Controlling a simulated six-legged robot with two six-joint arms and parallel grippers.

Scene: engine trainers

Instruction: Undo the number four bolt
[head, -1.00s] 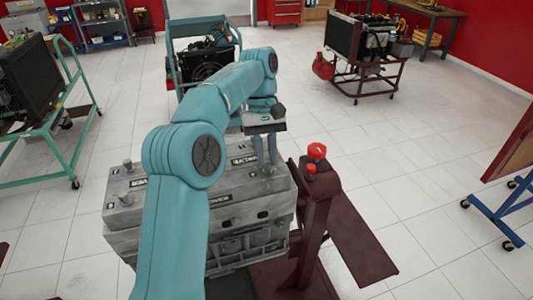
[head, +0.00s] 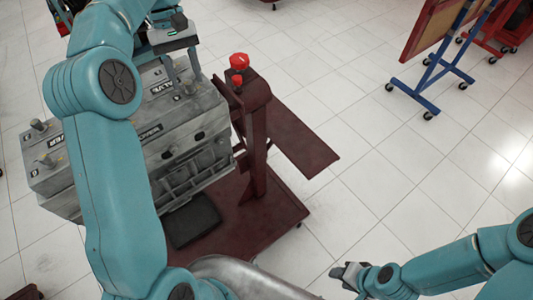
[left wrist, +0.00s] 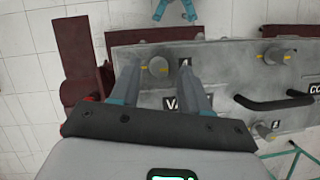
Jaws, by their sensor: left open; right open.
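The grey engine block (head: 185,135) sits on a dark red stand. In the left wrist view, a grey bolt with a yellow mark (left wrist: 158,66) stands on the block's top plate (left wrist: 228,62), beside a dark tag that seems to read 4. My left gripper (head: 181,72) is over the block's far right end, fingers pointing down. In the left wrist view its open fingers (left wrist: 165,80) appear either side of this bolt; I cannot tell whether they touch it. My right gripper (head: 345,273) is open and empty at the lower right, well away from the block.
Other bolts (left wrist: 280,55) and a black handle (left wrist: 272,103) are on the top plate. A red knob (head: 239,61) tops the stand post (head: 257,135) right of the block. A blue-framed board (head: 435,55) stands at upper right. Open tiled floor lies between.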

